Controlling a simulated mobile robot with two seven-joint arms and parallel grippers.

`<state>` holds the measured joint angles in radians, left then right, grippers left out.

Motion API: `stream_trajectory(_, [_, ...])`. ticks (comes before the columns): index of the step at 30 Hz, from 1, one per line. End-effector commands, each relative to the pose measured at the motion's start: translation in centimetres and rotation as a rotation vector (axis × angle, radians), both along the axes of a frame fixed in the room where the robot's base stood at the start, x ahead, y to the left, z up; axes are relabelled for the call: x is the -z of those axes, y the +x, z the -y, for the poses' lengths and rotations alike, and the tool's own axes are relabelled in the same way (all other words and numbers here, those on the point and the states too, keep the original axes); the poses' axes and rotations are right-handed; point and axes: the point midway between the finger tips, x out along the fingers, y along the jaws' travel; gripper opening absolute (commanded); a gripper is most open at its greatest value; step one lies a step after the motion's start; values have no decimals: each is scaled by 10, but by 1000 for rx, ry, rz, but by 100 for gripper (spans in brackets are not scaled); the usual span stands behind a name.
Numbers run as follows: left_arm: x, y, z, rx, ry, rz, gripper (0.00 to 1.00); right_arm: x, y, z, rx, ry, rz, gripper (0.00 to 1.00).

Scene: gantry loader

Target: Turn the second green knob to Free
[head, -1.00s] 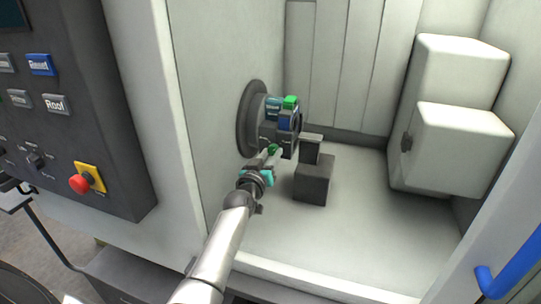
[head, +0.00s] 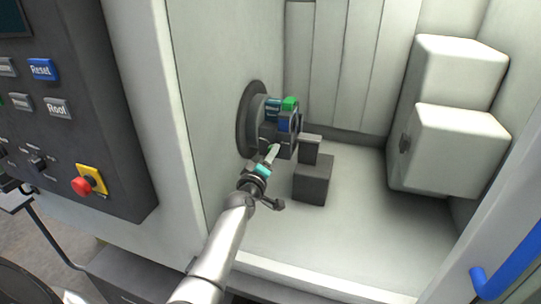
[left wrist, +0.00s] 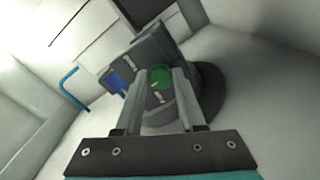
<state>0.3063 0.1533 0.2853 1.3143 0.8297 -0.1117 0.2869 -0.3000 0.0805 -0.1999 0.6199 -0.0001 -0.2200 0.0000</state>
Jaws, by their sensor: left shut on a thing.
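My left gripper (head: 273,150) reaches into the machine enclosure, at the lower front of the round grey chuck (head: 250,140). In the left wrist view its two fingers (left wrist: 166,98) stand on either side of a round green knob (left wrist: 160,77) on the chuck's face and are shut on it. In the head view the fingers mostly hide this knob. Another green piece (head: 290,103) sits at the top of the chuck. I cannot read a Free mark in either view. My right gripper is not in view.
A blue piece (head: 284,123) sits on the chuck above my gripper. A dark grey block (head: 313,180) stands close to the right. White boxy housings (head: 455,145) fill the right side. A control panel (head: 75,120) with a red button (head: 81,186) is outside, left.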

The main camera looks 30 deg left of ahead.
Motion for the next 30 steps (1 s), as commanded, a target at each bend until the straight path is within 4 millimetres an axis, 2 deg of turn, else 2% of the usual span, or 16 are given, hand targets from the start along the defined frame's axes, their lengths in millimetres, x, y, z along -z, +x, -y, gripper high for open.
stream_trajectory(18, [-1, 0, 1, 1, -528, 125, 0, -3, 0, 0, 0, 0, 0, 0])
stream_trajectory(30, [-1, 0, 1, 2, -687, 163, 0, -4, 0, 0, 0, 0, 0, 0])
